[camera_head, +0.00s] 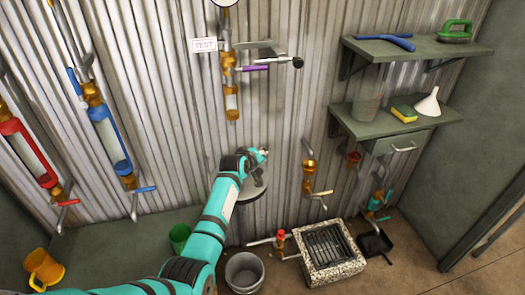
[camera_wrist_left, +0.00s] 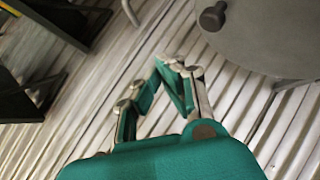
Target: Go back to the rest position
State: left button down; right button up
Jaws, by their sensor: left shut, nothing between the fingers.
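My left arm, teal with dark joints, reaches up from the bottom left of the head view. Its left gripper (camera_head: 260,154) is in front of the corrugated wall, over or near a round grey disc (camera_head: 252,190). In the left wrist view the gripper (camera_wrist_left: 180,64) has its fingertips together with nothing between them. The disc (camera_wrist_left: 265,40) shows there at the upper right, with a dark knob (camera_wrist_left: 212,17) on it. My right gripper is not in view.
Red and blue pipes with valves line the wall at left. A pipe with a purple-handled valve (camera_head: 252,68) hangs above. Shelves (camera_head: 440,50) are at right. A bucket (camera_head: 244,272), a stone-rimmed drain (camera_head: 328,255) and a green cup (camera_head: 180,237) are low down.

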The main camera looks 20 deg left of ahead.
pick_arm(q)
jog(key=s+d+r, duration=0.2)
jog(key=s+r, duration=0.1)
jog(key=r, duration=0.1)
jog(key=s+d+f+m+g, duration=0.1)
jog(key=s+f+m+g, duration=0.1)
jog(key=s+f, duration=0.8)
jog(key=s+f+m+g, duration=0.2)
jog(key=s+f, duration=0.4)
jog(key=f, duration=0.9)
jog(key=s+d+f+m+g, duration=0.1)
jog(key=s+f+m+g, duration=0.15)
jog(key=s+f, duration=0.8)
jog(key=s+f+m+g, duration=0.1)
jog(key=s+f, duration=0.4)
jog(key=s, duration=0.7)
jog(key=s+a+f+m+g+b, duration=0.1)
jog(key=s+f, duration=0.5)
jog(key=s, duration=0.7)
jog(key=s+a+f+m+g, duration=0.1)
jog(key=s+f+m, duration=0.3)
jog(key=s, duration=0.8)
notch_tip(320, 180, down, 2)
jog(key=shift+s+a+f+g+y, duration=0.1)
jog(key=shift+s+a+g+y, duration=0.15)
jog(key=shift+g, duration=0.5)
jog(key=shift+d+m, duration=0.1)
jog(key=shift+m, duration=0.15)
